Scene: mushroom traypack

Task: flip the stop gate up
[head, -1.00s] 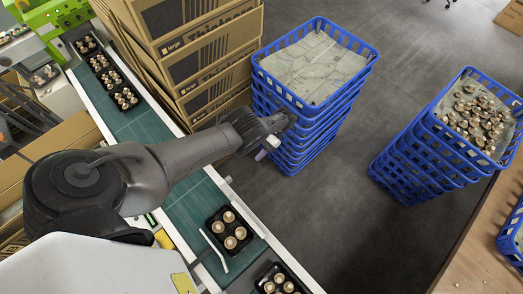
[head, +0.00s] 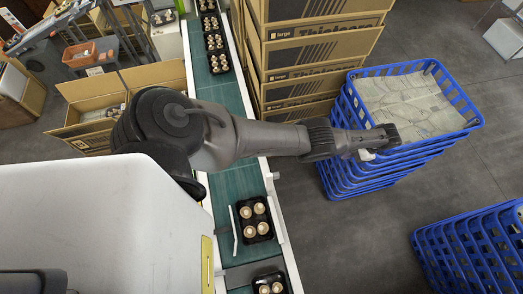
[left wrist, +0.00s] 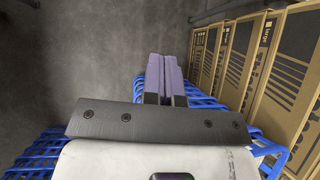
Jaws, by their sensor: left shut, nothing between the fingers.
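A thin white bar (head: 234,236), which looks like the stop gate, stands along the left side of a black tray of mushrooms (head: 254,220) on the green conveyor (head: 232,183). I cannot tell for certain whether it is up or down. My left gripper (head: 367,154) is out to the right of the conveyor, above the near edge of the blue crate stack, well apart from the bar. In the left wrist view its purple fingers (left wrist: 164,76) are together with nothing between them. My right gripper is not in view.
Stacked cardboard boxes (head: 315,50) stand right of the conveyor, behind my left arm. A blue crate stack (head: 345,118) is under the left gripper, and another (head: 470,250) is at lower right. More mushroom trays (head: 215,45) sit farther up the belt. Grey floor is open between the stacks.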

